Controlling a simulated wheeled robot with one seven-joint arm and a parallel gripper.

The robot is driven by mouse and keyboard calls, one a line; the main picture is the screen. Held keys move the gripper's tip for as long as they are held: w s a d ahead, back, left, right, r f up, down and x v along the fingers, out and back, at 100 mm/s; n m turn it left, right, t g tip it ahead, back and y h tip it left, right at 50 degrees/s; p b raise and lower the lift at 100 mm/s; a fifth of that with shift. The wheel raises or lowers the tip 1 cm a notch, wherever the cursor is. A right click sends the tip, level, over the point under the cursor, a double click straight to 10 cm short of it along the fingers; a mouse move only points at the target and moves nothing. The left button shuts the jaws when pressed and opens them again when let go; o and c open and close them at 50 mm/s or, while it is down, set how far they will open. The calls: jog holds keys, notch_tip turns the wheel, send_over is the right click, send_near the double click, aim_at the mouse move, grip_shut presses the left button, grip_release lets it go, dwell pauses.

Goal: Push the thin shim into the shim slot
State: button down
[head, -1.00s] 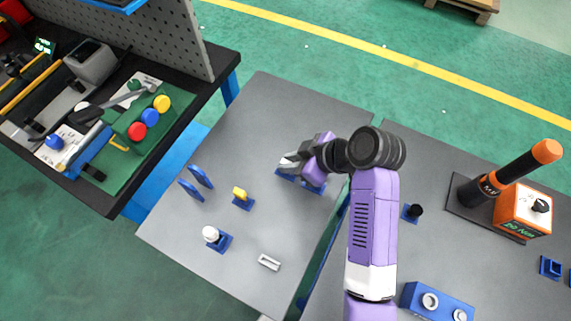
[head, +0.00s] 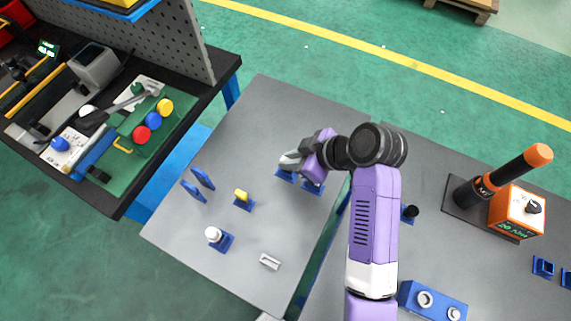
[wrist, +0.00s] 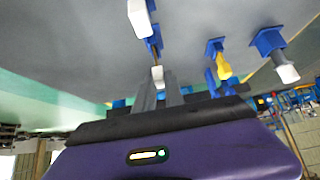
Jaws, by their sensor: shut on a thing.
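My gripper (head: 288,160) is low over the far part of the left grey table, above two small blue holders (head: 286,176). In the wrist view its two fingers (wrist: 158,92) are close together on a small pale piece (wrist: 157,75), which may be the thin shim. The piece is too small to make out in the head view. Just beyond it in the wrist view are a blue part (wrist: 153,45) and a white block (wrist: 139,18). I cannot tell whether the piece touches them, or which part is the shim slot.
A yellow piece (head: 241,195) and a white knob (head: 213,234) stand in blue holders nearby. Two blue ovals (head: 194,190) stand at the left. A white slotted block (head: 269,261) lies near the front edge. An orange box (head: 517,212) stands on the right table.

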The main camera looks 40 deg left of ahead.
jog(key=shift+r+p, duration=1.05)
jog(key=shift+r, duration=0.45)
